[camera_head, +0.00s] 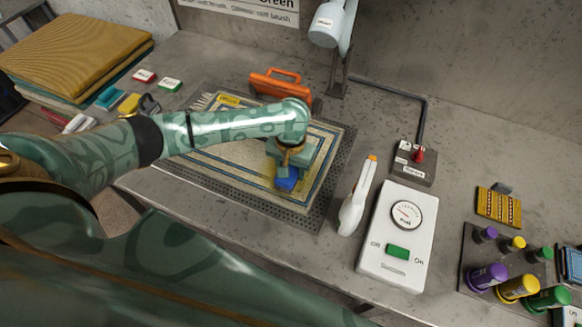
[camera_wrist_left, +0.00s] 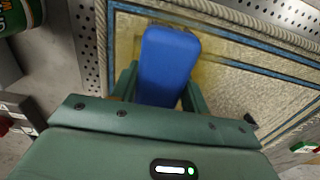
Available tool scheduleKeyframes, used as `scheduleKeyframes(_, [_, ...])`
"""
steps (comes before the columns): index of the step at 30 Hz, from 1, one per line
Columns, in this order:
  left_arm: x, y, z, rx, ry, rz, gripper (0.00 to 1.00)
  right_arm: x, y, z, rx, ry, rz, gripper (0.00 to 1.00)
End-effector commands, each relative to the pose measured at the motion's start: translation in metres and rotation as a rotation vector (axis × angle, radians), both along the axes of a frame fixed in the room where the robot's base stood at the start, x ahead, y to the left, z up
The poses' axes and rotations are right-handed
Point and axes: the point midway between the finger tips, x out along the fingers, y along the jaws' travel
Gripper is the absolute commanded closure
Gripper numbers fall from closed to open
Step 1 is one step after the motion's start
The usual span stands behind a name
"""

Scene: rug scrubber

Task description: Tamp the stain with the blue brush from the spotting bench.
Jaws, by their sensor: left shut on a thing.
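In the left wrist view the brush (camera_wrist_left: 170,58) stands out between the fingers of the left gripper (camera_wrist_left: 158,92). The rug (camera_wrist_left: 275,85) is beige with blue border lines. A yellowish stain (camera_wrist_left: 212,72) shows on it beside the brush, partly hidden by brush and gripper. I cannot tell whether the brush touches the rug. My right gripper is not in view.
An orange handled tool (camera_head: 281,84) stands at the rug's back edge. A white spray bottle (camera_head: 355,205) and a white box with a dial (camera_head: 398,240) are to the right. Several colored bottles (camera_head: 517,287) stand far right. Folded rugs (camera_head: 75,50) lie back left.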

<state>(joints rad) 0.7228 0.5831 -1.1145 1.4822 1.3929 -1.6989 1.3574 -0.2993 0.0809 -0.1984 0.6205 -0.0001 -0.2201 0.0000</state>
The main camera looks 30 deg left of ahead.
Motion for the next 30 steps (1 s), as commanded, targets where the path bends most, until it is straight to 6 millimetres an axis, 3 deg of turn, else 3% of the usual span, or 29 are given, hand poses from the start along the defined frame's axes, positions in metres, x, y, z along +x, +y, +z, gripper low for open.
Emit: scheduleKeyframes(30, [-0.0001,-0.0001,-0.0094,-0.001,0.0,0.0,0.75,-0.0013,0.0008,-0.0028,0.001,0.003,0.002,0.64])
